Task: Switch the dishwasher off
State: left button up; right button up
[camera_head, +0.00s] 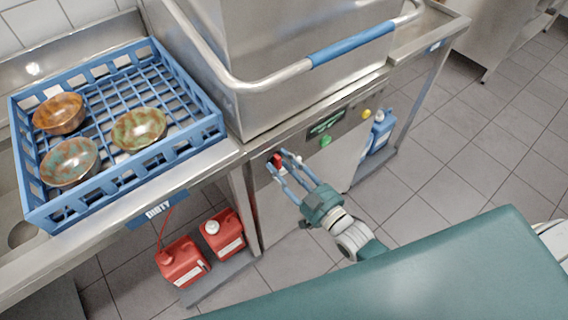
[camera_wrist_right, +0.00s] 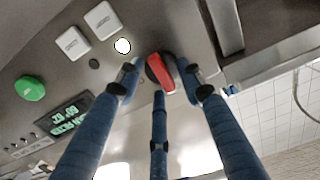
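The dishwasher (camera_head: 290,45) is a steel hood machine with a control panel below the hood. A red rotary switch (camera_head: 276,159) sits at the panel's left end, on a dark round base. The switch also shows in the right wrist view (camera_wrist_right: 161,72), tilted slightly from vertical. My right gripper (camera_head: 279,163) is at the switch, its blue fingers spread around it. In the right wrist view, the gripper's fingertips (camera_wrist_right: 160,84) stand on both sides and below, with gaps visible; I cannot tell whether any touches. My left gripper is not in view.
The panel also has a lit green display (camera_head: 326,123), a green button (camera_head: 325,141) and a yellow button (camera_head: 366,113). A blue rack (camera_head: 215,128) with bowls stands at the left. Red canisters (camera_head: 183,262) and a blue canister (camera_head: 379,133) stand low beside the machine.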

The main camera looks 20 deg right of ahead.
grip_shut()
jog(key=shift+n, duration=0.3)
jog(key=n+p, duration=0.1)
jog(key=n, duration=0.2)
jog(key=shift+r+n, duration=0.15)
jog(key=shift+n, duration=0.15)
jog(key=n, duration=0.3)
jog(key=shift+s+a+n, duration=0.1)
jog(key=shift+n, duration=0.2)
jog(key=n, duration=0.4)
jog(key=shift+a+n, duration=0.15)
jog(key=shift+n, duration=0.15)
jog(key=n+b, duration=0.1)
jog(key=n, duration=0.4)
jog(key=shift+s+a, duration=0.1)
jog(key=shift+a, duration=0.05)
jog(key=shift+n, duration=0.4)
